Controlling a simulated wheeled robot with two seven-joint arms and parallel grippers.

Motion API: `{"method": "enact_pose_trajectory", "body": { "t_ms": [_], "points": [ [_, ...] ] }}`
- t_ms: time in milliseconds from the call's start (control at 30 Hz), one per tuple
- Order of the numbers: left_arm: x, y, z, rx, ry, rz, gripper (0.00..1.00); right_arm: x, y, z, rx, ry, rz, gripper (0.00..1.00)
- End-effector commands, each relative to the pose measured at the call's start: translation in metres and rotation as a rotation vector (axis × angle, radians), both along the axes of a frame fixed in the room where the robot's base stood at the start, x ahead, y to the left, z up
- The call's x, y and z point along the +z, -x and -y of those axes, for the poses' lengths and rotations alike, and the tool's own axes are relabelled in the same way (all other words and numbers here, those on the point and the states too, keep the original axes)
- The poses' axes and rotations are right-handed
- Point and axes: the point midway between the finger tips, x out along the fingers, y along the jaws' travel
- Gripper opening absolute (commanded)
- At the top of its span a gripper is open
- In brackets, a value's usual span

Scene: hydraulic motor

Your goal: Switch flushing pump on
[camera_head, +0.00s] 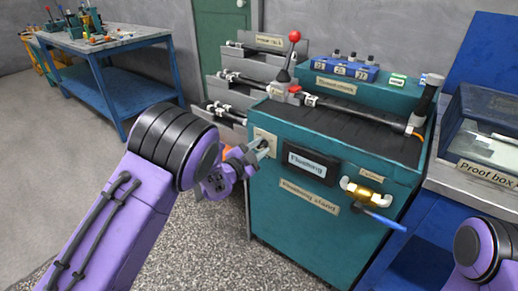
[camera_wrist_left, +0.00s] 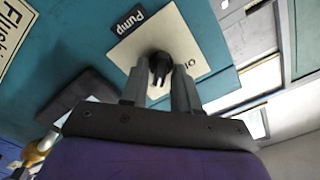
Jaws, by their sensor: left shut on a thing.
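In the head view the plate (camera_head: 262,134) is at the upper left of the teal flushing stand's (camera_head: 300,238) front. My left gripper (camera_head: 264,148) is at the plate, and in the left wrist view its two grey fingers (camera_wrist_left: 160,85) are shut on the knob from both sides. The knob itself is mostly hidden in the head view. My right gripper is out of view; only part of its arm shows at lower right.
A "Flushing" display (camera_head: 311,163) and a brass valve with a blue handle (camera_head: 384,219) are on the stand's front. A red-knobbed lever (camera_head: 294,38) stands on top. A proof box (camera_head: 488,135) is at right, a blue workbench (camera_head: 112,75) at back left. The floor left is clear.

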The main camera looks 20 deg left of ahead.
Motion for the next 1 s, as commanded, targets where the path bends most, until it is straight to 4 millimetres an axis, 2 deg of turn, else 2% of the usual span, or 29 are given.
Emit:
{"method": "enact_pose_trajectory", "body": {
  "t_ms": [33,67,400,467,800,1000],
  "points": [
    [-0.001,0.001,0.000,0.001,-0.001,-0.003,0.33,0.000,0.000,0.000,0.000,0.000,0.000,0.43],
    [-0.001,0.001,0.000,0.000,-0.001,-0.003,0.39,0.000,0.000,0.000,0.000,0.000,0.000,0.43],
    [0.000,0.005,-0.002,-0.001,0.000,-0.002,0.39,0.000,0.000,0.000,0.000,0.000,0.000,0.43],
    [0.000,0.013,-0.005,-0.001,-0.001,-0.003,0.39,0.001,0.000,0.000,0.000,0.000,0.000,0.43],
    [-0.002,0.085,-0.031,0.000,-0.001,-0.004,0.39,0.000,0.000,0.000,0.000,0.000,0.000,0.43],
    [-0.001,0.099,-0.036,-0.001,-0.001,-0.002,0.39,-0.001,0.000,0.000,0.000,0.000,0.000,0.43]
  ]
}}
